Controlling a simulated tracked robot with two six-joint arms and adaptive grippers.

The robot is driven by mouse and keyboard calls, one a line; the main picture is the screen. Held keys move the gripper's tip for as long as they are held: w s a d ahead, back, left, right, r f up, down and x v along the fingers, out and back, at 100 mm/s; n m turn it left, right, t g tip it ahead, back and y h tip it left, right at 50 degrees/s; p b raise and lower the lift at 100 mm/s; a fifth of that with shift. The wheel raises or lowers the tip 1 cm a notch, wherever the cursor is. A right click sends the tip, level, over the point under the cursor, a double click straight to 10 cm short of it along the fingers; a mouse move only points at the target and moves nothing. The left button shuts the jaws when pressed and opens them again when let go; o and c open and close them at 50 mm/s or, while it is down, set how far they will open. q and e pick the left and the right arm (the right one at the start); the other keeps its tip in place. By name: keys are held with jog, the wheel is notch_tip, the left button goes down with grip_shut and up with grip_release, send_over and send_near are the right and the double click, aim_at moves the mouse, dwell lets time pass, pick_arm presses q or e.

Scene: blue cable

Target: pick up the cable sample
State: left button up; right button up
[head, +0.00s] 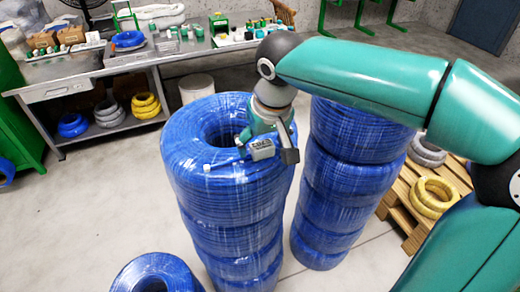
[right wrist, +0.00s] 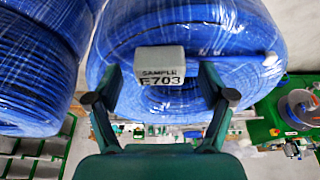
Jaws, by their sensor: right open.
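The cable sample is a short blue cable (head: 225,162) with a grey block tag (head: 262,149) that reads "SAMPLE E703" in the right wrist view (right wrist: 160,66). It lies on top of a stack of wrapped blue cable coils (head: 225,220). My right gripper (head: 267,143) is over that stack, close to the tag. In the right wrist view its open fingers (right wrist: 160,98) are spread to either side, with the tag just beyond them and nothing held. I cannot tell whether a finger touches the tag. My left gripper is not in view.
A second blue coil stack (head: 345,185) stands close on the right, and another coil (head: 155,272) is at the front left. A workbench (head: 95,68) with small items is behind. A wooden pallet (head: 408,195) with coils is at right.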

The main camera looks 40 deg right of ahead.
jog(key=c, duration=1.2)
jog(key=shift+c, duration=0.4)
jog(key=shift+r, duration=0.1)
